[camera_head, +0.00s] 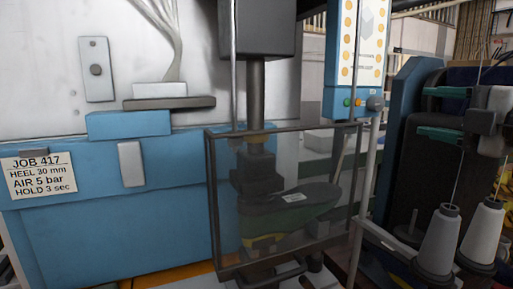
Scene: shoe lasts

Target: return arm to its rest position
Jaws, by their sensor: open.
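My gripper and arm do not show in the camera_head view. A dark green shoe last (290,213) with a small white label sits inside the press, seen through a clear guard. A dark press head (258,170) comes down on a column just above its left end, and I cannot tell whether they touch. The clear guard (225,215), in a dark frame, stands in front of the last and looks closed. A dark handle (278,277) is at its lower edge.
A blue machine body (165,230) with a job card (40,174) fills the left. A control panel (357,102) with a knob hangs at the upper right. White thread cones (438,240) and a dark sewing machine stand at the right. Little free room shows.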

